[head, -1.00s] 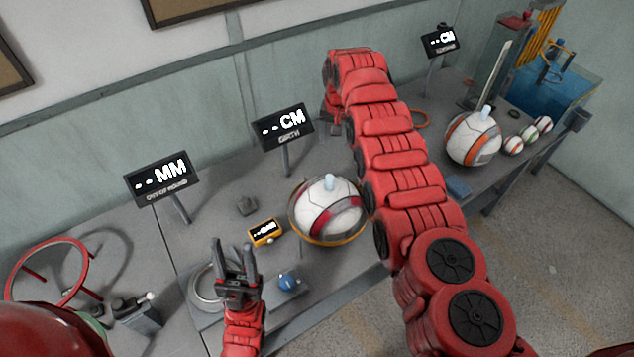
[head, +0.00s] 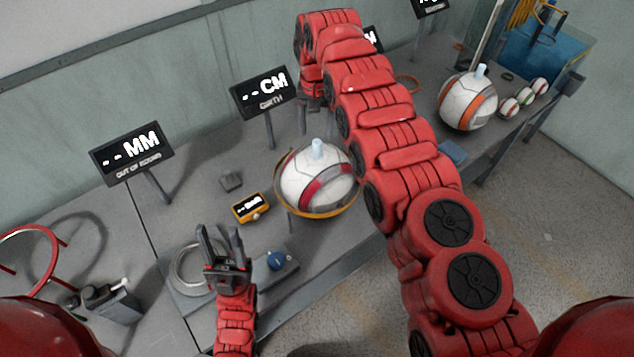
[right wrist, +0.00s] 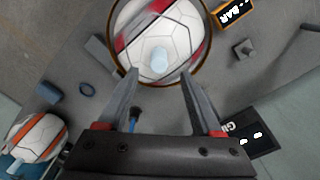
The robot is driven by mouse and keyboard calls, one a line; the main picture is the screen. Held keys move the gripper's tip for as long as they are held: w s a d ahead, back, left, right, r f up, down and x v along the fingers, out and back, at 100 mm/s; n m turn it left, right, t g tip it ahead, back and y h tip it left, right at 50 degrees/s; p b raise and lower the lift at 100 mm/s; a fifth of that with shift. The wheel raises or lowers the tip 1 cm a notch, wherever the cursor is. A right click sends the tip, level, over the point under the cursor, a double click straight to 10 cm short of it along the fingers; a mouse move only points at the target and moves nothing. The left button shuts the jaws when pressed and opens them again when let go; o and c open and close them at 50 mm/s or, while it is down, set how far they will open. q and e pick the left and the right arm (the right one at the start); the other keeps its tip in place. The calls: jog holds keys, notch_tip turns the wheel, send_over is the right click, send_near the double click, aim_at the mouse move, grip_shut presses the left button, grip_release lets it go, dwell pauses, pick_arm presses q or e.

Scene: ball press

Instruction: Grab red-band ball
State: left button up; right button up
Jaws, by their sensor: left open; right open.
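The red-band ball (head: 318,190) is white with dark red panels and a pale blue peg on top. It sits within an orange-rimmed round holder (head: 287,208) on the bench. In the right wrist view the ball (right wrist: 150,28) lies just beyond the fingertips, its peg roughly centred between them. My left gripper (head: 221,238) is open and empty, fingers upward, left of the ball, over the grey plate with a metal ring.
An orange-band ball (head: 467,103) and small balls (head: 523,98) stand at the right. Signs (head: 265,92) (head: 132,153) stand behind. A yellow gauge (head: 250,207) and a blue knob (head: 277,261) lie left of the ball. A red hoop (head: 30,262) is far left.

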aim_at(317, 141)
jog(key=shift+f+p, duration=0.6)
notch_tip(317, 141, down, 4)
jog(key=shift+s+r+p, duration=0.15)
jog(key=shift+r+p, duration=0.05)
jog(key=shift+p, duration=0.45)
jog(key=shift+d+f, duration=0.1)
jog(key=shift+f, duration=0.3)
grip_shut()
dwell(0.3)
